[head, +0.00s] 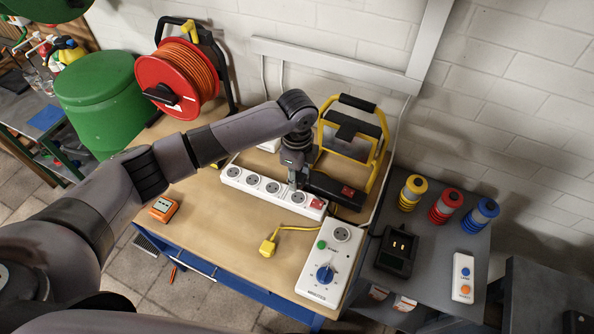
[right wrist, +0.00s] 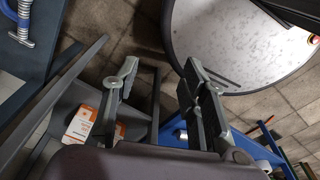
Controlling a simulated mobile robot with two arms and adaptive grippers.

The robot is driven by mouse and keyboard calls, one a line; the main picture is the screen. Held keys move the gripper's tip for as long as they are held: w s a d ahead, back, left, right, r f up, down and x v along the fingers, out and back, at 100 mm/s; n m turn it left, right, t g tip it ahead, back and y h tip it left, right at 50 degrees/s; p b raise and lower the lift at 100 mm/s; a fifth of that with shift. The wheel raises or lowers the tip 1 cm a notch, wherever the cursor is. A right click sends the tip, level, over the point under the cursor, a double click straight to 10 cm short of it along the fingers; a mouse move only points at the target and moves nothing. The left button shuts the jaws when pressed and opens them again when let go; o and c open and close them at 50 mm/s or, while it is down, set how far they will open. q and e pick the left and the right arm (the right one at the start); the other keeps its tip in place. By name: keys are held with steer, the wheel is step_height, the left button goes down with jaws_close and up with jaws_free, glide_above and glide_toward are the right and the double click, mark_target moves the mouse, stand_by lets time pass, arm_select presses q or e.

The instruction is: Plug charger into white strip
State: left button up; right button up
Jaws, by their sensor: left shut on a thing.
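The white strip (head: 255,183) lies on the workbench with several round sockets and a red switch at its right end. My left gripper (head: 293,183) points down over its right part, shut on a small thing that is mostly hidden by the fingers. I cannot tell whether that thing is seated in a socket or just above it. A black charger (head: 396,251) sits on the grey table at the right. My right gripper (right wrist: 160,75) is open and empty in the right wrist view, away from the bench top.
A black strip (head: 335,191) lies right behind the white one, near a yellow work lamp (head: 352,140). A yellow plug (head: 268,246) and a white control box (head: 331,262) are in front. An orange cable reel (head: 178,80) stands at the back left.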

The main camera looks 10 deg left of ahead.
arm_select(q)
steer(key=shift+f, duration=0.1)
steer(key=shift+f+b, duration=0.2)
steer(key=shift+b, duration=0.1)
steer(key=shift+f+b, duration=0.55)
steer(key=shift+b, duration=0.05)
step_height(320, 180, down, 4)
steer(key=b, duration=0.4)
arm_select(e)
step_height(320, 180, down, 6)
steer(key=shift+w+a, duration=0.15)
steer(key=shift+w, duration=0.25)
steer(key=shift+r, duration=0.25)
arm_select(q)
steer(key=shift+p, duration=0.4)
arm_select(e)
steer(key=shift+a+r, duration=0.15)
steer(key=shift+r, duration=0.1)
arm_select(q)
steer(key=shift+p, duration=0.75)
arm_select(e)
steer(key=shift+r, duration=0.75)
